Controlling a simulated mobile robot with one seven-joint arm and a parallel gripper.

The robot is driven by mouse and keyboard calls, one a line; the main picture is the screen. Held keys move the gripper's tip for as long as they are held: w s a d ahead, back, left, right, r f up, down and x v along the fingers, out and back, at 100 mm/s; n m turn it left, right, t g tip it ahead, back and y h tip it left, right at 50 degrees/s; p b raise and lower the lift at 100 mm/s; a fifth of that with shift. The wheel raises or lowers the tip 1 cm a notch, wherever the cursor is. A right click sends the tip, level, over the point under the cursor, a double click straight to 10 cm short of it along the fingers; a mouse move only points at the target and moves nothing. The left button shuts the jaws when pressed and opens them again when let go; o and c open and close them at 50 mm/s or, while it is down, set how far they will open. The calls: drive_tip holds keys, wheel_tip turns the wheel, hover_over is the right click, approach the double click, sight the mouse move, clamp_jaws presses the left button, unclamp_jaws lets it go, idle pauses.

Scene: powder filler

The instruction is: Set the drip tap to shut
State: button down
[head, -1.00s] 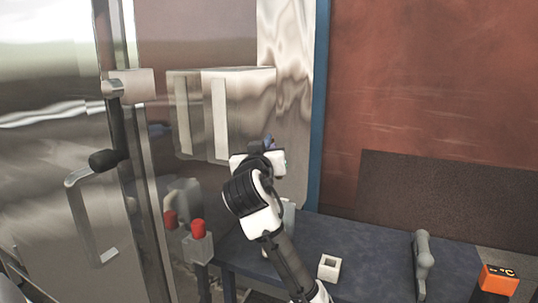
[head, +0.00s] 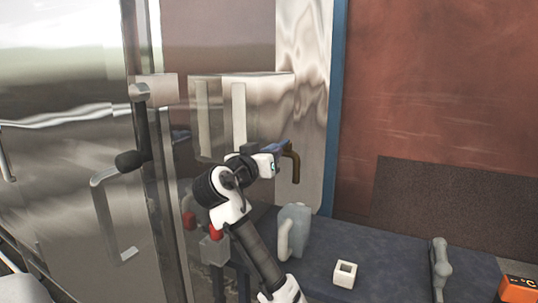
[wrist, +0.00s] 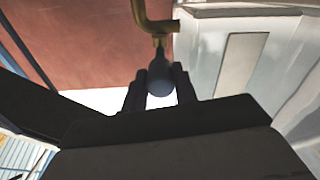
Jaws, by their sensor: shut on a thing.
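The drip tap has a curved brass spout (head: 293,166) that hangs down in front of the steel panel. Its blue handle (head: 276,147) lies at my gripper's tip. In the wrist view the brass pipe (wrist: 147,21) enters at the top and the rounded grey-blue handle (wrist: 160,72) points towards me. My gripper (head: 277,156) is shut on the handle, with one dark finger on each side of it in the wrist view (wrist: 159,90). My gripper's body hides part of the handle in the head view.
A pale jug (head: 293,230) stands on the dark blue bench (head: 320,235) below the tap. A white square cup (head: 345,274), a grey tool (head: 440,265) and an orange temperature display (head: 519,290) are further right. A red button box (head: 214,245) and a steel door handle (head: 112,215) are left.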

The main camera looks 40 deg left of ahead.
drive_tip(key=c, duration=1.1)
unclamp_jaws()
drive_tip(key=shift+a, duration=0.1)
